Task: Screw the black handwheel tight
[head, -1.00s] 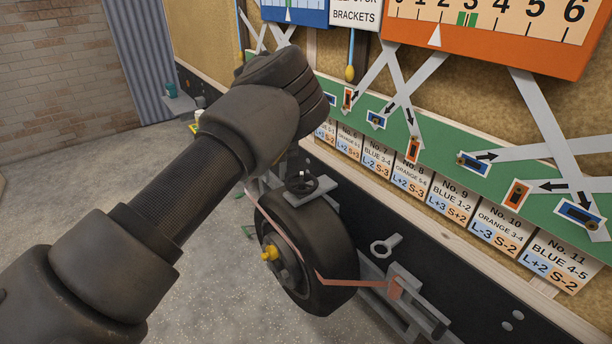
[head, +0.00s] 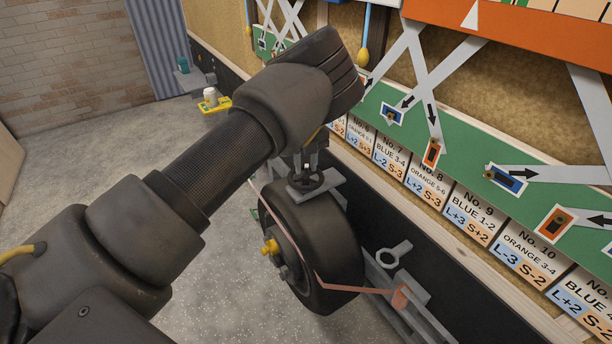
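The black handwheel (head: 304,182) sits on a grey bracket plate (head: 318,188) just above the rubber tyre, near the middle of the head view. My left arm comes in from the left. My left gripper (head: 308,164) points down right over the handwheel, with its fingertips at or just above the wheel's hub. The fingers are small and partly hidden by shadow and my wrist, so I cannot tell whether they touch or grip it. My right gripper is not in view.
The tyre (head: 325,235) has a yellow knob (head: 269,247) on its hub and a pink strap running to a grey bracket. A grey ring-ended part (head: 395,254) sticks out from the dark trailer side. The label panel stands at right. Grey floor at left is open.

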